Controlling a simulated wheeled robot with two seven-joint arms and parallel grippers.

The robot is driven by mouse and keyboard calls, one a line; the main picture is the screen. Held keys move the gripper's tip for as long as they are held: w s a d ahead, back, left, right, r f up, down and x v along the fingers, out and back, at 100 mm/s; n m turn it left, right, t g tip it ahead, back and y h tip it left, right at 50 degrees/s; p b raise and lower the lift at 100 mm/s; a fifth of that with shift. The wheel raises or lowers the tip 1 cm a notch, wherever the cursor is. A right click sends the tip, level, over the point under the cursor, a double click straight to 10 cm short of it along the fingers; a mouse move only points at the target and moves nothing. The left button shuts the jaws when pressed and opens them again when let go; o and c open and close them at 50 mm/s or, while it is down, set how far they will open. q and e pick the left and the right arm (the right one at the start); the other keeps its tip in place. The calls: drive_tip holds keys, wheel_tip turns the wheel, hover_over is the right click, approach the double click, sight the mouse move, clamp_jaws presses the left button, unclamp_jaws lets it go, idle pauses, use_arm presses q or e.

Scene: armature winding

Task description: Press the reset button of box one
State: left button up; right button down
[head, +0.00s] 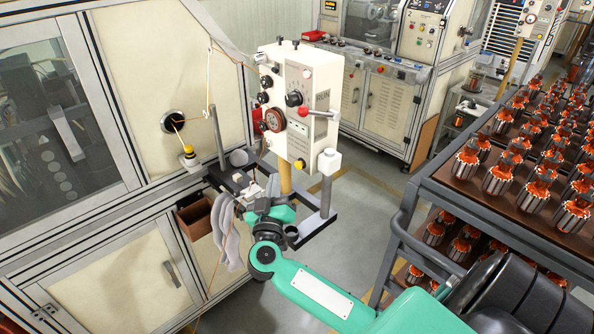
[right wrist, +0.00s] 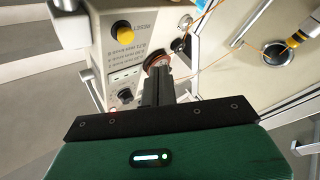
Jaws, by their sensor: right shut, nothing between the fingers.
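The cream control box (head: 292,85) stands on a post left of the middle in the head view, with knobs, a red-tipped lever and a dial on its face. A yellow button (head: 300,165) sits low on it and also shows at the upper left in the right wrist view (right wrist: 123,32). My right gripper (head: 272,188) is below the box's lower edge, apart from the yellow button. Its fingers (right wrist: 158,88) are shut and empty, pointing toward the box face beside the button. My left gripper is out of view.
A cream machine cabinet (head: 135,100) stands at the left, with a wire running from its round port (head: 174,123). A grey bracket (head: 318,225) and a grey cloth-like thing (head: 232,235) are close by my gripper. A rack of copper armatures (head: 480,205) stands at the right. Open floor lies between.

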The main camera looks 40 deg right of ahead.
sight(299, 165)
drive_tip(key=shift+w+d+p, duration=0.15)
drive_tip(key=shift+d+p, duration=0.6)
drive_tip(key=shift+d, duration=1.45)
drive_tip(key=shift+d+p, duration=0.45)
drive_tip(key=shift+p, duration=0.35)
